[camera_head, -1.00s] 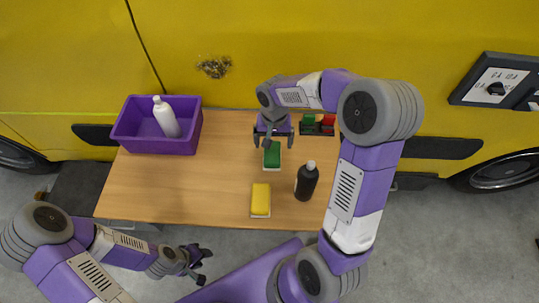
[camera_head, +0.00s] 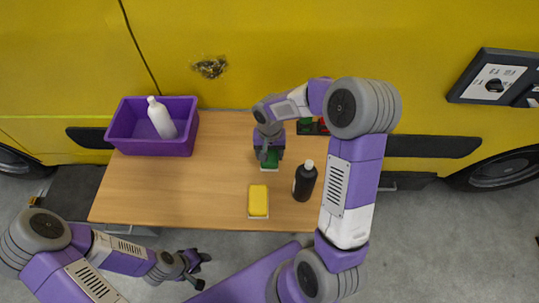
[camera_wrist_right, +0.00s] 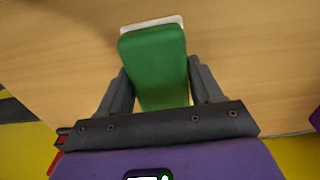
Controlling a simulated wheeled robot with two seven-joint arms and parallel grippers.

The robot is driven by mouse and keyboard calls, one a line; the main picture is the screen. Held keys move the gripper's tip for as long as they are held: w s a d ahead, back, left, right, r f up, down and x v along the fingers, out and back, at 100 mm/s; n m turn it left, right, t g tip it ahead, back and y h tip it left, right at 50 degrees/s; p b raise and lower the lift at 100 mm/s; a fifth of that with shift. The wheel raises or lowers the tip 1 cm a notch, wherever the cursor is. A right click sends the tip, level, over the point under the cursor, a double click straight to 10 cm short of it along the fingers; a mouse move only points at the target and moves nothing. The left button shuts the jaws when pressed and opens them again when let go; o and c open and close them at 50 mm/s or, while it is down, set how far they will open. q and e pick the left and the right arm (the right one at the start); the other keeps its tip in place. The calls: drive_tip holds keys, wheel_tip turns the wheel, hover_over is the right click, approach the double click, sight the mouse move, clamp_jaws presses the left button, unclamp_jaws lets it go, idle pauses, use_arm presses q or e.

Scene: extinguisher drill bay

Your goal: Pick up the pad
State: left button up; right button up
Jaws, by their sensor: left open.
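A green pad (camera_head: 270,160) with a pale base lies on the wooden table, partly hidden by my right gripper (camera_head: 271,157). In the right wrist view the green pad (camera_wrist_right: 155,60) sits between the two dark fingers of my right gripper (camera_wrist_right: 160,75). The fingers lie close against its two sides, and it appears still on the table. A yellow pad (camera_head: 258,200) with a pale base lies near the table's front edge, apart from both grippers. My left gripper (camera_head: 202,270) is open and empty, in front of the table.
A dark bottle (camera_head: 305,181) stands right of the pads. A purple bin (camera_head: 152,147) with a white bottle (camera_head: 161,118) in it stands at the table's left back. Green and red items (camera_head: 312,126) sit at the back right. The table (camera_head: 165,195) is clear at left centre.

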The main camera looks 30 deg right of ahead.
sight(269, 152)
drive_tip(key=c, duration=0.5)
drive_tip(key=shift+r, duration=0.1)
drive_tip(key=shift+c, duration=0.2)
wheel_tip(269, 152, up, 10)
drive_tip(key=shift+f+p, duration=0.1)
drive_tip(key=shift+p, duration=1.05)
